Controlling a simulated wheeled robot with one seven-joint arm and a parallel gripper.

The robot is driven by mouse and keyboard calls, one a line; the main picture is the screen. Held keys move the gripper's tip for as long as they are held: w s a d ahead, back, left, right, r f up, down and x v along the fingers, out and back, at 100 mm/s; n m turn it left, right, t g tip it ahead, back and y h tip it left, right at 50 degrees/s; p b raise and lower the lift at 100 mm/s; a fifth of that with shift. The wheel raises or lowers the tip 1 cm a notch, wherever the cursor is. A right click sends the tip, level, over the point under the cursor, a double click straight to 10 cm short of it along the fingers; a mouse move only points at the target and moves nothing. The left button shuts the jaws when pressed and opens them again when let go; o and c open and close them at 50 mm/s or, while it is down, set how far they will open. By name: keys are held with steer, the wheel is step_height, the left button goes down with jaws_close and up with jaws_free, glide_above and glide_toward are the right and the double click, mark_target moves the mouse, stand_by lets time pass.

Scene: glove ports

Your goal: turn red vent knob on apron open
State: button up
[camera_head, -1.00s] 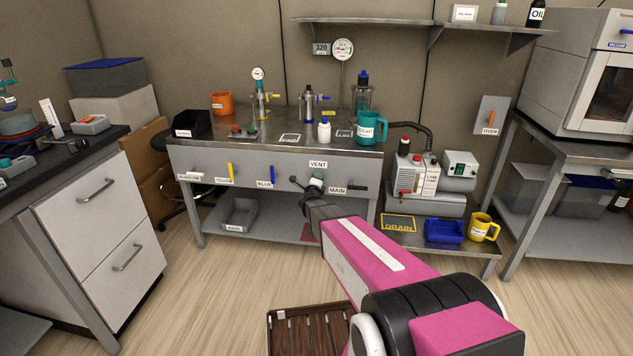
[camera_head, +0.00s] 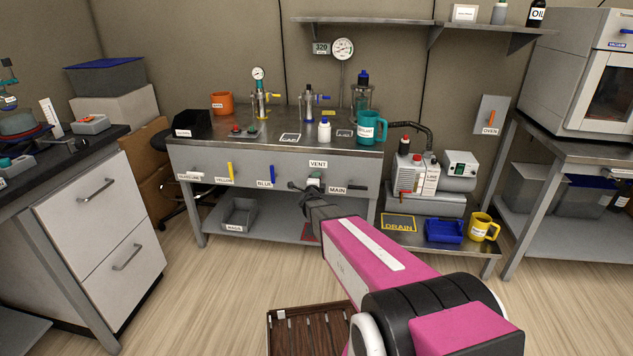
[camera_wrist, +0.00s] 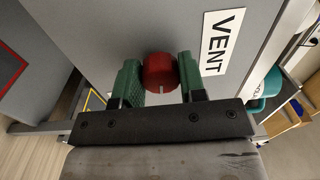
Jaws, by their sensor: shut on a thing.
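The red vent knob (camera_wrist: 160,72) is on the grey apron (camera_wrist: 110,30) of the bench, beside the VENT label (camera_wrist: 220,42) in the wrist view. A pale notch shows on its lower face. My gripper (camera_wrist: 160,82) has one green finger on each side of the knob and is shut on it. In the head view my gripper (camera_head: 314,186) reaches the apron just below the VENT label (camera_head: 318,164). My gripper hides the knob there.
A yellow handle (camera_head: 230,170), a blue handle (camera_head: 272,174) and a black MAIN handle (camera_head: 357,188) sit along the same apron. A teal mug (camera_head: 368,128) stands above on the bench top. A pump (camera_head: 416,175) stands to the right.

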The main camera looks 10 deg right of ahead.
steer(key=o, duration=0.9)
steer(key=shift+s, duration=0.15)
steer(key=v, duration=1)
steer(key=shift+s+a, duration=0.15)
steer(key=shift+s, duration=0.1)
steer(key=shift+a, duration=0.1)
